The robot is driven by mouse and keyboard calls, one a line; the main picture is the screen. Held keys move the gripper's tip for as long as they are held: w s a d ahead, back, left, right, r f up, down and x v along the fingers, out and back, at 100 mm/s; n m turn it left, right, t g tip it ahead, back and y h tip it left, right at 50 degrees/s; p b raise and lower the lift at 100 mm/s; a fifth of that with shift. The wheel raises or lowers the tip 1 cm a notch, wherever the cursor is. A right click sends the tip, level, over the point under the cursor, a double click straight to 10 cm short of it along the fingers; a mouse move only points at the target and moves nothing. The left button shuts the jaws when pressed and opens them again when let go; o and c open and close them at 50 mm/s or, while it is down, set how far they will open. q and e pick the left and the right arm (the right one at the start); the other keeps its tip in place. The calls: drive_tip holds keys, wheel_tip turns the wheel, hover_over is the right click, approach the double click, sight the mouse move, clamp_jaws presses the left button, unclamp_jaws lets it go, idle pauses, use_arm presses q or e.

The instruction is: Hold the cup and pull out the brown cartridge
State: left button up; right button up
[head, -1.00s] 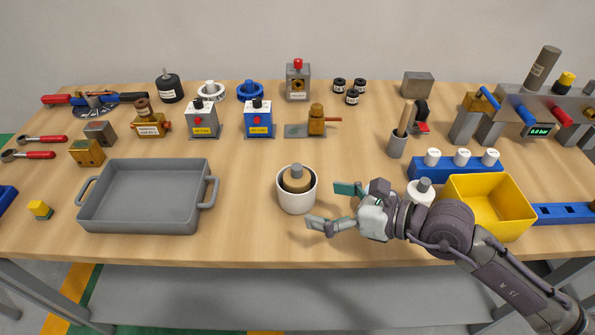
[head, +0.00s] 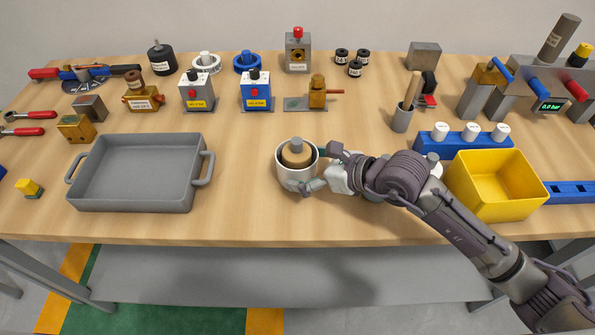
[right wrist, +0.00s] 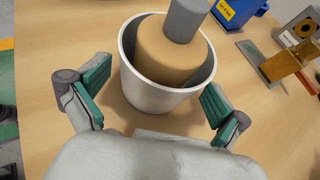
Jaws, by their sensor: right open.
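The white cup (head: 296,180) stands upright on the table, near the front edge in the head view. The brown cartridge (head: 296,157) sits inside it, with a grey knob (head: 296,145) on top. In the right wrist view the cup (right wrist: 160,95) and the cartridge (right wrist: 165,52) are close ahead. My right gripper (head: 312,170) is open at the cup's right side. In the right wrist view its teal pads (right wrist: 152,98) stand on either side of the cup's near wall, with visible gaps. My left gripper is not in view.
A grey tray (head: 140,207) stands to the left of the cup. A yellow bin (head: 500,197) and a blue rack (head: 463,147) stand to the right, near my right arm. Two valve blocks, grey and blue (head: 256,92), stand behind. The table between tray and cup is clear.

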drive_tip(key=shift+w+a+f, duration=0.25)
drive_tip(key=shift+a, duration=0.05)
drive_tip(key=shift+w+a+f, duration=0.1)
drive_tip(key=shift+w+a, duration=0.1)
drive_tip(key=shift+a, duration=0.1)
drive_tip(key=shift+c, duration=0.8)
drive_tip(key=c, duration=0.6)
drive_tip(key=shift+c, duration=0.2)
